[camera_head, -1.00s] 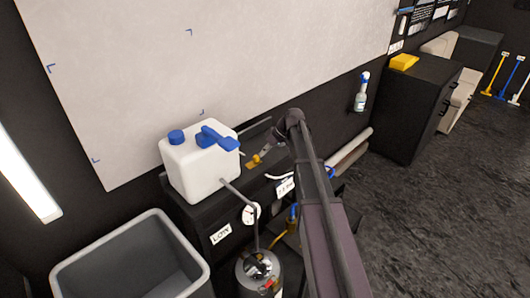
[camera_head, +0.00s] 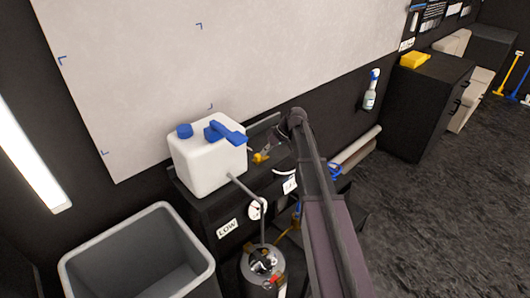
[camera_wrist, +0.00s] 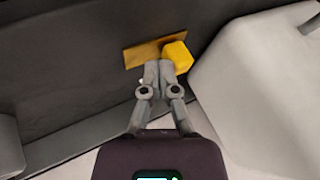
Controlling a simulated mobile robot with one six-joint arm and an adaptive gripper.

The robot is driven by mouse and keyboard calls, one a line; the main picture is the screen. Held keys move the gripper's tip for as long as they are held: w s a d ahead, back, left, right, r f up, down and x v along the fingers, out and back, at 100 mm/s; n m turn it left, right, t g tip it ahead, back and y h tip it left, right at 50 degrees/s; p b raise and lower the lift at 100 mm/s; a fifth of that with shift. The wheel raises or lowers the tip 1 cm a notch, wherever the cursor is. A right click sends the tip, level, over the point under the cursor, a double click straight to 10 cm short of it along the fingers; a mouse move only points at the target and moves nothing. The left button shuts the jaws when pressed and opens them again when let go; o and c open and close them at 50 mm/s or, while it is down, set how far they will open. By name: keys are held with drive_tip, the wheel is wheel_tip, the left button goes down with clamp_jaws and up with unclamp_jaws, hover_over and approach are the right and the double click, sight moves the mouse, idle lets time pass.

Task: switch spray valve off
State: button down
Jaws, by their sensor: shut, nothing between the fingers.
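A yellow block-like lever (camera_wrist: 177,56) sits on a flat brass-coloured plate (camera_wrist: 140,54) beside the white jug. It shows small in the head view (camera_head: 261,158), partly behind my gripper. I cannot tell for sure that it is the spray valve, or which setting it is in. My gripper (camera_wrist: 163,68) is shut and empty. Its fingertips are at the plate, close beside the yellow lever; whether they touch it is unclear. The head view shows my gripper (camera_head: 268,151) reaching from the right toward the lever.
The white jug (camera_head: 208,165) with a blue cap and blue handle stands left of my gripper on a dark cart. A grey bin (camera_head: 140,262) is at lower left, and a metal pressure tank (camera_head: 259,270) stands in front. A spray bottle (camera_head: 370,92) hangs on the wall.

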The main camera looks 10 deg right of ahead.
sight(272, 154)
drive_tip(key=shift+w+d, duration=0.25)
drive_tip(key=shift+d, duration=0.1)
drive_tip(key=w+d, duration=0.1)
drive_tip(key=d, duration=0.1)
drive_tip(key=shift+w+d, duration=0.4)
drive_tip(key=p+v, duration=0.3)
drive_tip(key=v, duration=0.1)
drive_tip(key=shift+s+a+r, duration=0.1)
drive_tip(key=shift+s+r, duration=0.05)
drive_tip(key=shift+s, duration=0.05)
drive_tip(key=shift+p+v, duration=2.5)
drive_tip(key=shift+v, duration=0.45)
drive_tip(key=s+a+f+m+h, duration=0.1)
drive_tip(key=s+a+m+h, duration=0.1)
drive_tip(key=s, duration=0.6)
drive_tip(key=s+a+f+m+h, duration=0.1)
drive_tip(key=s+a+m+h, duration=0.2)
drive_tip(key=s, duration=0.6)
drive_tip(key=s+a+f+m+g+h, duration=0.1)
drive_tip(key=s+a+f+m+h, duration=0.1)
drive_tip(key=s+a, duration=0.3)
drive_tip(key=s, duration=0.4)
drive_tip(key=shift+m, duration=0.3)
